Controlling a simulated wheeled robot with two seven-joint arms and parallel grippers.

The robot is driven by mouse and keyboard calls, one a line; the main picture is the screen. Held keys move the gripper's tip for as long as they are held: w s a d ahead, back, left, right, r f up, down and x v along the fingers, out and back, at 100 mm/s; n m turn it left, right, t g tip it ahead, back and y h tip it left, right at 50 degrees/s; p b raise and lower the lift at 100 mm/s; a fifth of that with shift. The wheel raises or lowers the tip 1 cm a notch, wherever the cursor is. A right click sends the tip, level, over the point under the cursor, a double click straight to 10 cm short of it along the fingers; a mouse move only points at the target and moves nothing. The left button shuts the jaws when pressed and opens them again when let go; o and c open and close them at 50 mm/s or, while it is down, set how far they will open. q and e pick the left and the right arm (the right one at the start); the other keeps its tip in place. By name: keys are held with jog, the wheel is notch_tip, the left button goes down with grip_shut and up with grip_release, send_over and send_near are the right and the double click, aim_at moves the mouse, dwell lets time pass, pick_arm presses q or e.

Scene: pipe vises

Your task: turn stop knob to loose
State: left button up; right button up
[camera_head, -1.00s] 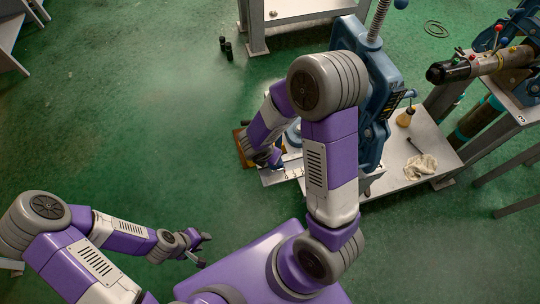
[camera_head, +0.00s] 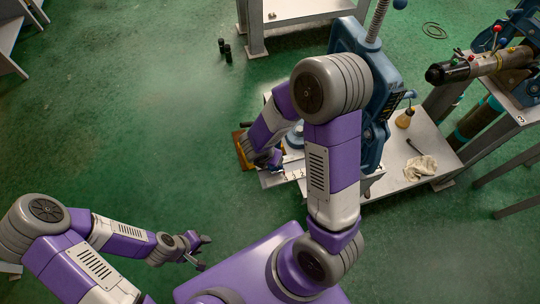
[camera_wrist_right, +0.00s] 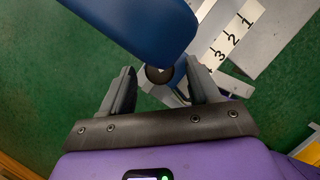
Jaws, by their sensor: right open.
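A dark round knob (camera_wrist_right: 159,74), probably the stop knob, shows in the right wrist view beside a scale plate (camera_wrist_right: 236,36) marked 1, 2, 3. My right gripper (camera_wrist_right: 160,67) is open, with one finger on each side of the knob; I cannot tell whether they touch it. In the head view my right arm reaches down to the front of the blue vise machine (camera_head: 376,130), and its forearm hides the knob there. My left gripper (camera_head: 201,252) is held over the floor at lower left, apart from the machine, and its fingers look spread and empty.
A large blue part (camera_wrist_right: 140,22) hangs close above the knob. The grey bench (camera_head: 400,165) carries an oil can (camera_head: 405,118) and a white rag (camera_head: 420,167). A pipe stand (camera_head: 490,62) is at right. Green floor (camera_head: 150,110) is open at left.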

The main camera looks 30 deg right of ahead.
jog(key=p+v, duration=0.3)
jog(key=v, duration=0.4)
jog(key=shift+r, duration=0.3)
